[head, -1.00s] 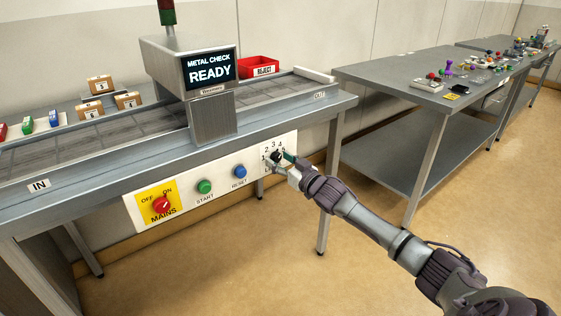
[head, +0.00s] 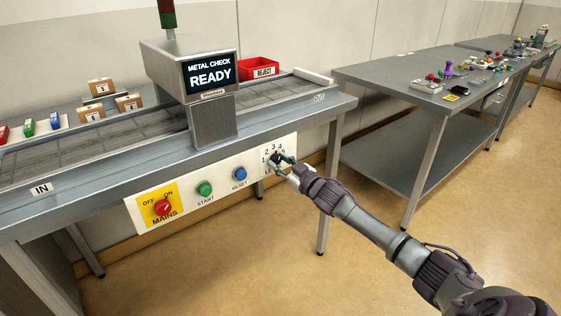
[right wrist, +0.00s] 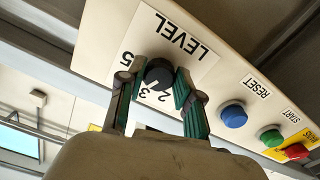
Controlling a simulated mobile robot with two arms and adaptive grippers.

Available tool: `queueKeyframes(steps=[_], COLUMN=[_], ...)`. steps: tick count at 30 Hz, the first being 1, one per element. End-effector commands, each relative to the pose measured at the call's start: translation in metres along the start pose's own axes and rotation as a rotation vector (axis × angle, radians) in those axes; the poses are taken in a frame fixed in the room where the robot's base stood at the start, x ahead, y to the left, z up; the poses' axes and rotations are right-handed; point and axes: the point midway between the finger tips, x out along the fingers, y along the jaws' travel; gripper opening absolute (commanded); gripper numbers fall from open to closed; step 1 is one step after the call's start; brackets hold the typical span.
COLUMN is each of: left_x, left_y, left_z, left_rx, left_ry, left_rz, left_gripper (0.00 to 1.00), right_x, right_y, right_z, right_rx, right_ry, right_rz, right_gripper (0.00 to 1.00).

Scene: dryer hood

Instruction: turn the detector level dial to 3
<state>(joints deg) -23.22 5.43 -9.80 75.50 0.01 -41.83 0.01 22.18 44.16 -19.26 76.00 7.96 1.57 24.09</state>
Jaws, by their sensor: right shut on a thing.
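The detector level dial (right wrist: 158,73) is a round black knob on a white label marked LEVEL, with the numbers 2, 3 and 5 partly showing in the right wrist view. I cannot tell which number the dial points at. My left gripper is not in view.
Left of the dial on the panel are the blue RESET button (head: 240,174), the green START button (head: 205,189) and the red MAINS switch (head: 162,207). The metal check display (head: 209,75) reads READY. A cluttered side table (head: 390,84) stands to the right.

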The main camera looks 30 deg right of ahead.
Motion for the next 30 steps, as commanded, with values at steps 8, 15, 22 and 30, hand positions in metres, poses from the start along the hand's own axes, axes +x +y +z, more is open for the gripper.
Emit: queueKeyframes(steps=[8, 15, 22, 30], left_x=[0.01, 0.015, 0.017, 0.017], left_y=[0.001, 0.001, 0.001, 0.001], left_z=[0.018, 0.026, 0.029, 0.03], left_rx=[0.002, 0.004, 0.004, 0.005], left_ry=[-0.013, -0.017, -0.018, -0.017], left_rz=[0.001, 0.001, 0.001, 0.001], left_gripper=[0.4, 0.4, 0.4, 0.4], right_x=[0.0, 0.0, 0.0, 0.0], right_y=[0.001, 0.001, 0.001, 0.001], right_z=[-0.002, -0.001, -0.001, -0.001], right_rx=[-0.211, -0.341, -0.4, -0.411], right_ry=[0.002, 0.001, 0.001, 0.001], right_rz=[0.0, 0.0, 0.0, 0.0], right_gripper=[0.0, 0.0, 0.0, 0.0])
